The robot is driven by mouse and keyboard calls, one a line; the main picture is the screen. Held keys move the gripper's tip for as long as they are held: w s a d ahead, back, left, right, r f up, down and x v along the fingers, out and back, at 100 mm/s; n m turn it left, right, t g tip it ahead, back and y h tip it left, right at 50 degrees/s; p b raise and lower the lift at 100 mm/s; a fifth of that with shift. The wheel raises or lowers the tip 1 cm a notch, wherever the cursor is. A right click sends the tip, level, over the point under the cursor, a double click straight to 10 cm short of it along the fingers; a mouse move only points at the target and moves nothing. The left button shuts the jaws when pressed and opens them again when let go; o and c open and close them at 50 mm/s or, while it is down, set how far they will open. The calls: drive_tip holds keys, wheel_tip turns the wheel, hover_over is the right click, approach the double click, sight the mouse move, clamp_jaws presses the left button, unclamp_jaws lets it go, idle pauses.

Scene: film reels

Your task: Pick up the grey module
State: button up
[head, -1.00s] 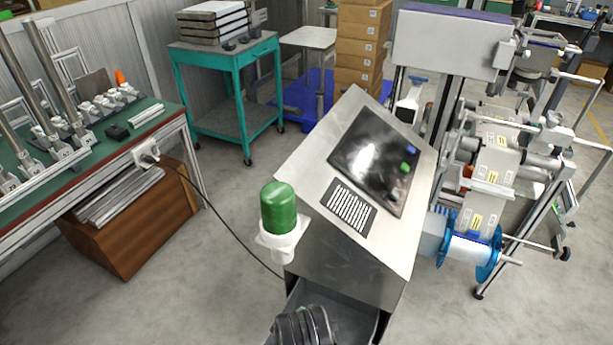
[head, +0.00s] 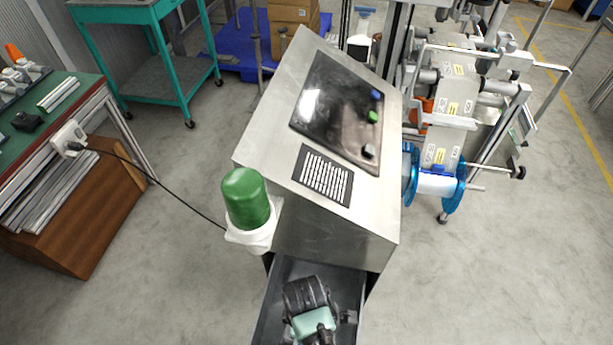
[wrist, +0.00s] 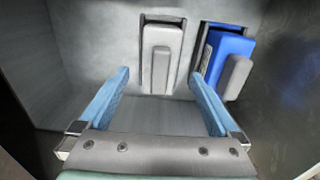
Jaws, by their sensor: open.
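The grey module (wrist: 161,58) shows in the wrist view. My gripper (wrist: 159,76) is open, with one blue finger to the left and one to the right of the module's lower part. Nothing is held, and I cannot tell how far the fingertips are from it. In the head view the end of my arm is over the tray at the bottom, and the grey module cannot be made out.
A blue module (wrist: 226,62) with a grey bar sits in the slot to the right, close to the right finger. Grey walls surround the slots. In the head view, a metal console (head: 259,116) with a green cylinder (head: 246,198) stands behind the tray (head: 276,290).

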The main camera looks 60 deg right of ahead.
wheel_tip(320, 180, down, 5)
drive_tip(key=shift+s+d+b, duration=0.1)
drive_tip(key=shift+s+b, duration=0.05)
drive_tip(key=shift+b, duration=0.15)
clamp_jaws()
idle(0.4)
